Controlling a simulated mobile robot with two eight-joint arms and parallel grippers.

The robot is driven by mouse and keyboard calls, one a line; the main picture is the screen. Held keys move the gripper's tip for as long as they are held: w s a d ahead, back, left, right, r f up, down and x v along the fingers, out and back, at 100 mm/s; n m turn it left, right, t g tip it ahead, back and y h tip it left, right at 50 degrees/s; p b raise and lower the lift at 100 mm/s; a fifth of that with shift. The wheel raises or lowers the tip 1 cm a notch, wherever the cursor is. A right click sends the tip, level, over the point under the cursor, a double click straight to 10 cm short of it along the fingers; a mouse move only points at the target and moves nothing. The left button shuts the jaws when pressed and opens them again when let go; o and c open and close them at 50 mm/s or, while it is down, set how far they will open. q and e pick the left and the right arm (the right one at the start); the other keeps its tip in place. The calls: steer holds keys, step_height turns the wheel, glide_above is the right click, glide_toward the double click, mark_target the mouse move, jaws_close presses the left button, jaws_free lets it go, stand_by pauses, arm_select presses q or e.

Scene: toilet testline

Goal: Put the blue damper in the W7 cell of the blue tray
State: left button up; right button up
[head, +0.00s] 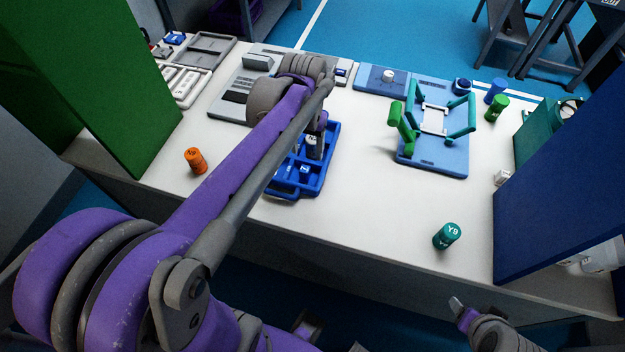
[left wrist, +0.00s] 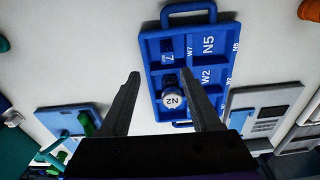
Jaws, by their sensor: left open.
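The blue tray (head: 327,150) lies on the white table and also shows in the left wrist view (left wrist: 150,80), with W7, N5 and W2 markings. A small blue piece marked 7 (left wrist: 167,57) shows near the W7 marking; I cannot tell whether it is a damper or part of the cell. A dark cylinder with a white N2 top (left wrist: 173,102) stands in the tray. My left gripper (left wrist: 161,74) is open above the tray. A blue cylinder (head: 495,91) stands at the table's far right. My right gripper (head: 460,309) shows partly at the lower right.
An orange cylinder (head: 195,160) stands left of the tray, a teal Y9 cylinder (head: 447,236) at front right, and a green cylinder (head: 497,107) at far right. A light-blue fixture with green arms (head: 436,160) stands right of the tray. Clear table lies between the tray and the teal cylinder.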

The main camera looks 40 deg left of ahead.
arm_select(q)
steer(key=s+d+f+m+t, duration=0.3)
steer(key=s+d+f+t, duration=0.1)
steer(key=s+d, duration=0.7)
steer(key=shift+s+d+f+t, duration=0.25)
steer(key=shift+d+f+t, duration=0.05)
steer(key=shift+f+t, duration=0.1)
